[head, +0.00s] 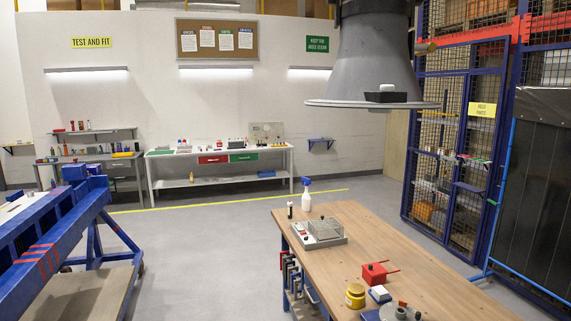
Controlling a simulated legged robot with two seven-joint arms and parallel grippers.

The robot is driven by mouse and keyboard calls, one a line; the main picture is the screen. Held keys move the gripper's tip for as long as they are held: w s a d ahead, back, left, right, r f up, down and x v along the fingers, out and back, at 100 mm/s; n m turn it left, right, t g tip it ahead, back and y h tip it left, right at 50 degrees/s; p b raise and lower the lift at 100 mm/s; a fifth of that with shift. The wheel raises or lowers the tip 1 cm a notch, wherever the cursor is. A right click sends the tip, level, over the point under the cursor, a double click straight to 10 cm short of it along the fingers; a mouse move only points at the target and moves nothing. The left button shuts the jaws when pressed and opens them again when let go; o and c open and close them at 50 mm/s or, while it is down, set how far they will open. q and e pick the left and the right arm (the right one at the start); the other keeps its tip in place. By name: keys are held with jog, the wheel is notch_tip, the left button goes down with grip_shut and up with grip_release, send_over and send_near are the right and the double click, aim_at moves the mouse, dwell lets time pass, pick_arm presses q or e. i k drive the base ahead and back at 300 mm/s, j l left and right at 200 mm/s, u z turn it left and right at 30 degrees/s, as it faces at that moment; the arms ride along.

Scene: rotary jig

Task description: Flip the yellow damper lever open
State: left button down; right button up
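A large grey cone-shaped extraction hood (365,62) hangs at the upper right, above the wooden bench. Neither of my grippers is in the head view.
The wooden bench (400,248) below holds a spray bottle (306,195), a clear-covered box (318,231), a red box (375,272) and a yellow pot (355,295). Blue mesh cage (455,140) stands right. Grey floor left of the bench is free.

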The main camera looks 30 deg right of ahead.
aim_at(420, 49)
jog(key=i+l+z, duration=0.1)
jog(key=i+z, duration=0.25)
jog(key=i, duration=0.65)
jog(key=i+j+z, duration=0.2)
jog(key=i+z, duration=0.15)
jog(key=i, duration=0.7)
jog(key=i+l+z, duration=0.1)
jog(key=i+z, duration=0.3)
jog(key=i, duration=0.4)
jog(key=i+j+z, duration=0.1)
jog(key=i+z, duration=0.25)
jog(key=i, duration=0.45)
jog(key=z, duration=3.7)
